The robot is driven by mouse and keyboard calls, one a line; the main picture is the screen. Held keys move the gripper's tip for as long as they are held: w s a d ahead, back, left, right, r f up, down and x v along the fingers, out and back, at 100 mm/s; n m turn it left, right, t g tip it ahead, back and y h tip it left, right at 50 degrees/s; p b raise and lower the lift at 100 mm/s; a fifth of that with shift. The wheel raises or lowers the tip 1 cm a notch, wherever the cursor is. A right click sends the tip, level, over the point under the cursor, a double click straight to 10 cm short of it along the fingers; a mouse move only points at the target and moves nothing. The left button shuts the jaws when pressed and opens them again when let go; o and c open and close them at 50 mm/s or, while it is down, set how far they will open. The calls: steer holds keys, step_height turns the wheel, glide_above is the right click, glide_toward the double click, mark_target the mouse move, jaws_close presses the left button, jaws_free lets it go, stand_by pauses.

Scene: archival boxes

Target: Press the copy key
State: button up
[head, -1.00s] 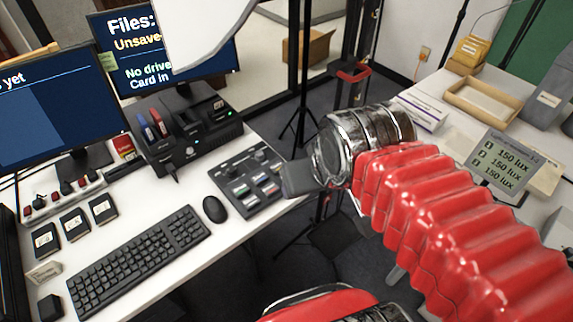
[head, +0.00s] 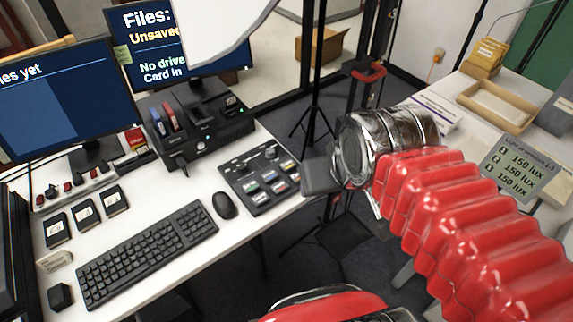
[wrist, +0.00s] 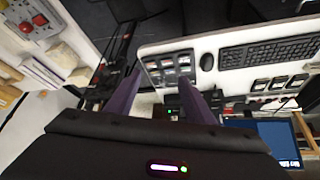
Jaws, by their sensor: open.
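A dark control panel (head: 238,184) with knobs and several coloured keys lies at the right end of the white desk. The key labels are too small to read, so I cannot tell which is the copy key. The panel also shows in the wrist view (wrist: 168,58), beyond and between my fingertips. In the head view my gripper (head: 320,176) is just right of the panel, its fingers hardly visible. In the wrist view my gripper (wrist: 162,80) has two purple fingers spread apart, with nothing held between them. I see no contact with a key.
A mouse (head: 224,205) and keyboard (head: 148,255) lie left of the panel. A black card-reader dock (head: 205,135) stands behind it, near two monitors (head: 65,105). Black stands rise behind the desk. A second table with a cardboard tray (head: 495,103) is at right.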

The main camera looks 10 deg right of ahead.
jaws_close()
stand_by(0.4)
stand_by(1.0)
